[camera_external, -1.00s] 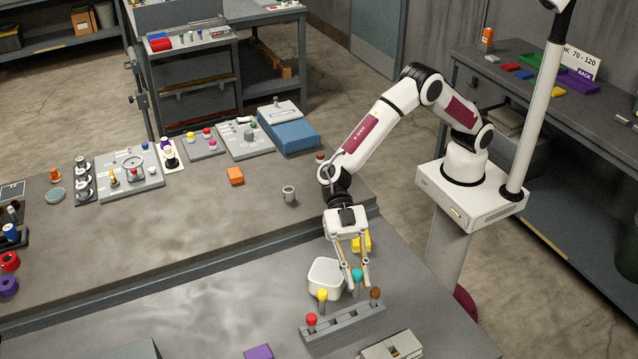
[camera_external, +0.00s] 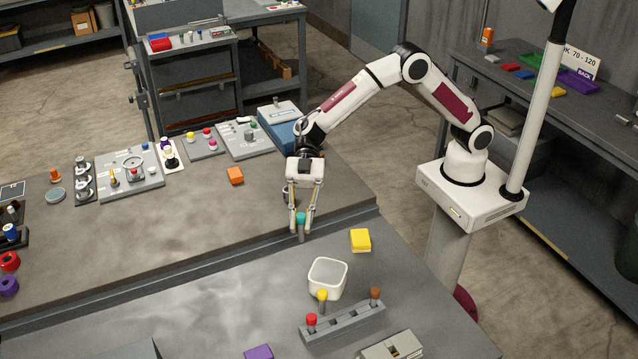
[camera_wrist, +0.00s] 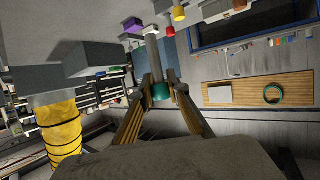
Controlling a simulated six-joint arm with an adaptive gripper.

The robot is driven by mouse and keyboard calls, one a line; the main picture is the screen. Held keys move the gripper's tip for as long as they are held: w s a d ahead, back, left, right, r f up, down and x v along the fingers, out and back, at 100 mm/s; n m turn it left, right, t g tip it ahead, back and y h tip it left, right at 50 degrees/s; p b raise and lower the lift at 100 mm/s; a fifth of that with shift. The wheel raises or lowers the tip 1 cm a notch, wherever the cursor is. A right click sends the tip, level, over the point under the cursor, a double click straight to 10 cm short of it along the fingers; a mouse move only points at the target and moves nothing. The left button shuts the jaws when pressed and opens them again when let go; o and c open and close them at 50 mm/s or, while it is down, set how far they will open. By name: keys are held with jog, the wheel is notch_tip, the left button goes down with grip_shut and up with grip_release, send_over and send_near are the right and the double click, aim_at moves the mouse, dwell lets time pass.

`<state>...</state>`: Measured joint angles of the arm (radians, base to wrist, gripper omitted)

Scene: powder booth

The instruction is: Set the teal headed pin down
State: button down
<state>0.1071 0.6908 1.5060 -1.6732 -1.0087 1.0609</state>
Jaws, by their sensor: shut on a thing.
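The teal headed pin (camera_external: 301,220) is upright between the fingers of my gripper (camera_external: 301,214), with its grey shaft hanging below. In the wrist view its teal head (camera_wrist: 160,91) sits between the two fingertips (camera_wrist: 161,80), and the shaft points away. In the external view the pin overlaps the front edge of the rear table (camera_external: 240,258); whether its lower end touches anything cannot be told.
A white square cup (camera_external: 328,277) stands behind the rack, and a yellow block (camera_external: 360,240) lies right of my gripper. An orange block (camera_external: 235,175) lies on the rear table. The rear table's middle is clear.

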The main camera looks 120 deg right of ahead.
jog(key=s+d+r+m+t+h, duration=0.1)
jog(key=s+d, duration=0.3)
jog(key=d, duration=0.5)
jog(key=s+d+m+t+h, duration=0.1)
jog(key=s+d, duration=0.2)
jog(key=d, duration=0.5)
jog(key=s+d+r+m+t, duration=0.1)
jog(key=s+d, duration=0.3)
jog(key=d, duration=0.5)
jog(key=s+d, duration=0.3)
jog(key=s, duration=0.6)
jog(key=s+a+f+n+g+y, duration=0.1)
jog(key=s+a, duration=0.3)
jog(key=s, duration=0.1)
jog(key=shift+s+f+n+g, duration=0.15)
jog(key=shift+s+n+g, duration=0.15)
jog(key=shift+s, duration=0.05)
jog(key=shift+f, duration=0.15)
notch_tip(320, 180, down, 6)
jog(key=shift+f, duration=0.15)
jog(key=shift+f, duration=1.75)
